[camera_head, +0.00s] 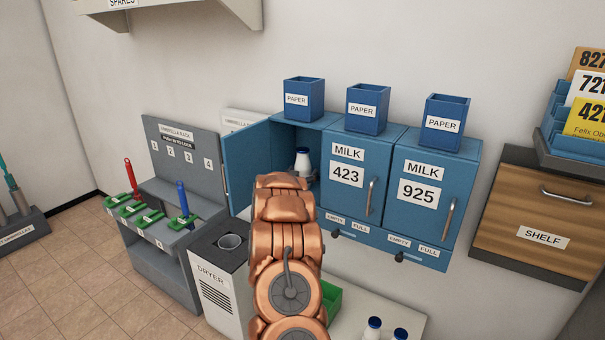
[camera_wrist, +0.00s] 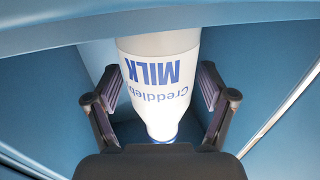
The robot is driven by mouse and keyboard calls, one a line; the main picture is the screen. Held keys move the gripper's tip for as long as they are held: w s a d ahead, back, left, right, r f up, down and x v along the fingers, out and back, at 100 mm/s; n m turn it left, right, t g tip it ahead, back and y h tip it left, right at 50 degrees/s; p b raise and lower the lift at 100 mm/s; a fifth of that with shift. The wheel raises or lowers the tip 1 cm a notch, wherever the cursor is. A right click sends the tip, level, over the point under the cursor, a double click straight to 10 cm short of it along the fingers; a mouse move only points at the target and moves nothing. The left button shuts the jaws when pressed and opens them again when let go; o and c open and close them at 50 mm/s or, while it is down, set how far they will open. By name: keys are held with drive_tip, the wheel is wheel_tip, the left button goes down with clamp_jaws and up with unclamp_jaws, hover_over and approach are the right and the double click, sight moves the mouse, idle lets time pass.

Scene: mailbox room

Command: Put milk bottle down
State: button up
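A white milk bottle with a blue cap (camera_head: 303,161) stands upright inside the open blue compartment at the left of the milk boxes. In the wrist view, the bottle (camera_wrist: 160,75) appears upside down with its MILK label facing the camera. A blue edge hides its base, so I cannot see what it rests on. My gripper (camera_wrist: 159,86) has one finger on each side of the bottle. The fingers are spread, and narrow gaps show beside the tapering upper part. In the head view my copper arm hides most of the gripper.
The compartment's blue door (camera_head: 247,165) hangs open to the left. Closed boxes 423 (camera_head: 345,195) and 925 (camera_head: 412,222) are to the right. Blue paper holders (camera_head: 368,110) stand on top. A dryer (camera_head: 215,285) and umbrella rack (camera_head: 178,250) are left. More bottles (camera_head: 373,328) are below.

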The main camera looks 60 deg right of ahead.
drive_tip(key=shift+a+r, duration=0.1)
idle(0.3)
drive_tip(key=shift+s+a, duration=0.2)
drive_tip(key=shift+a, duration=0.45)
drive_tip(key=b+v, duration=0.2)
drive_tip(key=v, duration=0.8)
drive_tip(key=shift+a, duration=0.25)
